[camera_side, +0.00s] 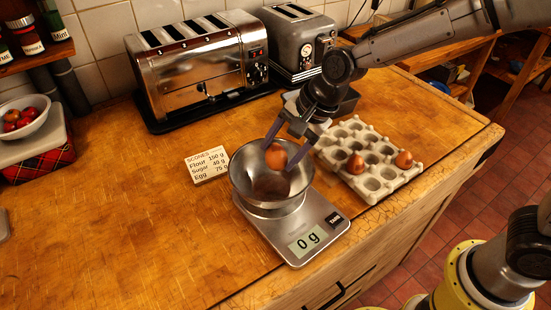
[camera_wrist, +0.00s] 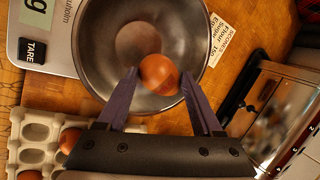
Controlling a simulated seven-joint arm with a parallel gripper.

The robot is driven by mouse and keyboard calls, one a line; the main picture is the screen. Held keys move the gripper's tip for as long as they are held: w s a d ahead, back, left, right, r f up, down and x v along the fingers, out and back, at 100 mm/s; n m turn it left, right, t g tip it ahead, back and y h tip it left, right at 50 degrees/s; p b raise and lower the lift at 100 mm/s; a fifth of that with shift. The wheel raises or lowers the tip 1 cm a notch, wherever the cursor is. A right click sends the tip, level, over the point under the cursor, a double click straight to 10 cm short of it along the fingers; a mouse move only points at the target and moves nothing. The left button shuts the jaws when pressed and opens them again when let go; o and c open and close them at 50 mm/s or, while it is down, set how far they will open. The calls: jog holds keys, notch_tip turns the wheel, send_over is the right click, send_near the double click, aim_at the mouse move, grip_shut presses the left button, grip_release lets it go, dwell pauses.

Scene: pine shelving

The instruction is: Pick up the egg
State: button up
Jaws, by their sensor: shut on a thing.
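My gripper (camera_side: 277,156) is shut on a brown egg (camera_side: 275,159), over the metal bowl (camera_side: 240,185). In the wrist view the egg (camera_wrist: 159,73) sits between the two fingertips (camera_wrist: 158,78), with the bowl (camera_wrist: 97,52) behind it. The bowl stands on a kitchen scale (camera_side: 270,238) whose display reads 0 g. Two more brown eggs (camera_side: 356,163) (camera_side: 404,159) sit in the egg carton (camera_side: 375,184) to the right of the bowl. I cannot tell the exact gap between the held egg and the bowl.
A chrome toaster (camera_side: 197,70) and a grey toaster (camera_side: 300,42) stand at the back. A bowl of red fruit (camera_side: 22,116) is at the far left. The front left of the wooden counter (camera_side: 110,235) is clear.

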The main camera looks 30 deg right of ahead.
aim_at(284, 157)
jog(key=v, duration=0.2)
jog(key=s+v, duration=0.1)
jog(key=v, duration=0.2)
jog(key=shift+s, duration=0.15)
jog(key=s+d+r, duration=0.4)
jog(key=s, duration=0.4)
jog(key=w+d+f, duration=0.1)
jog(key=w+d, duration=0.9)
jog(key=w, duration=0.3)
jog(key=w+d+f, duration=0.2)
jog(key=w+d, duration=0.9)
jog(key=w, duration=0.3)
jog(key=shift+d+f, duration=0.25)
jog(key=shift+f, duration=0.05)
jog(key=shift+w+a, duration=0.1)
jog(key=shift+w, duration=0.1)
jog(key=shift+w+a, duration=0.15)
jog(key=shift+a, duration=0.05)
jog(key=shift+f, duration=0.1)
jog(key=shift+f, duration=2.6)
